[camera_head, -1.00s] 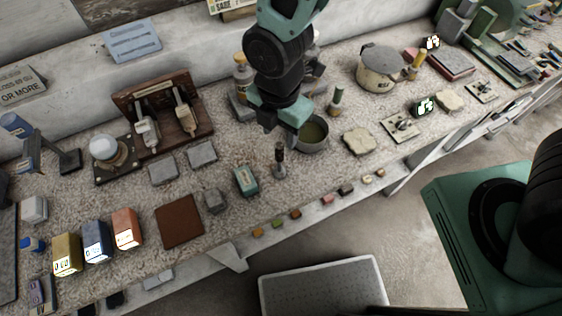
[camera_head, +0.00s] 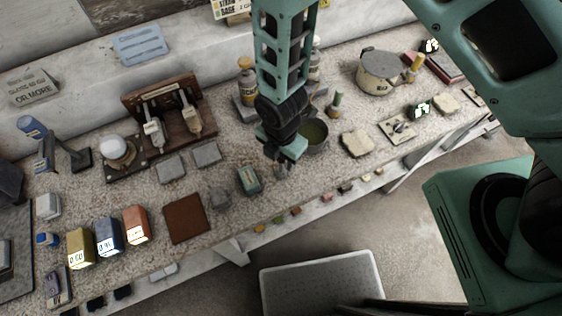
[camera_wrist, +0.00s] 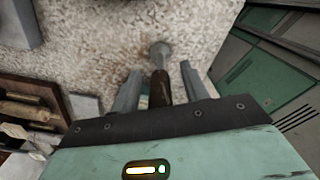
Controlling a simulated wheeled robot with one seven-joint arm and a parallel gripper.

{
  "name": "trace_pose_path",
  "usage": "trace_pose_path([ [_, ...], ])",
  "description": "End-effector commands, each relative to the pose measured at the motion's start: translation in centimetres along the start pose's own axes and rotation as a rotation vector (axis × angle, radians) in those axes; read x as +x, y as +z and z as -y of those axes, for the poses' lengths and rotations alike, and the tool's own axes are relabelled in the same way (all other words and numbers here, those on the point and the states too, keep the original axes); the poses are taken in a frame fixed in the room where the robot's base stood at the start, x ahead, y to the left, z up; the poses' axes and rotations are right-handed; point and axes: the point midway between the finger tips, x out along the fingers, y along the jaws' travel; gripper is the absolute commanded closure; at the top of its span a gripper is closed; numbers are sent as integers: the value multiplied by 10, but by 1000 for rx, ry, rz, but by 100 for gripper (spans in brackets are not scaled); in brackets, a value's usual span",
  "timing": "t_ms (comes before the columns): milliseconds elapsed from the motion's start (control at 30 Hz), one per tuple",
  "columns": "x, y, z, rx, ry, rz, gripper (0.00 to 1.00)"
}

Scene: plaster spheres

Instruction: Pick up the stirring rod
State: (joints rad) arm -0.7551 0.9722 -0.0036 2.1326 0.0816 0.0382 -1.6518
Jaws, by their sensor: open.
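An upright piece with a brown handle and a grey foot, which I take to be the stirring rod (camera_wrist: 159,88), stands on the speckled worktop in the wrist view. My gripper (camera_wrist: 160,70) is open, with one finger on each side of the handle. I see a gap on both sides. In the head view my gripper (camera_head: 284,168) is low over the front part of the worktop and hides most of this piece.
A teal box (camera_head: 249,181) stands close left of my gripper. A brown square (camera_head: 187,218) and small blocks lie left. The worktop's front edge is near, with several small coloured pieces on a lower ledge.

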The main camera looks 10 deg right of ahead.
Motion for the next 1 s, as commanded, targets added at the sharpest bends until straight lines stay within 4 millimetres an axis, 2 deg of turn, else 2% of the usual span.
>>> trace_pose_path([
  [333, 6, 0, 0, 0, 1, 0, 55],
  [500, 6, 0, 0, 0, 1, 0, 100],
  [833, 4, 0, 0, 0, 1, 0, 100],
  [1000, -3, 0, -1, 0, 2, 0, 100],
])
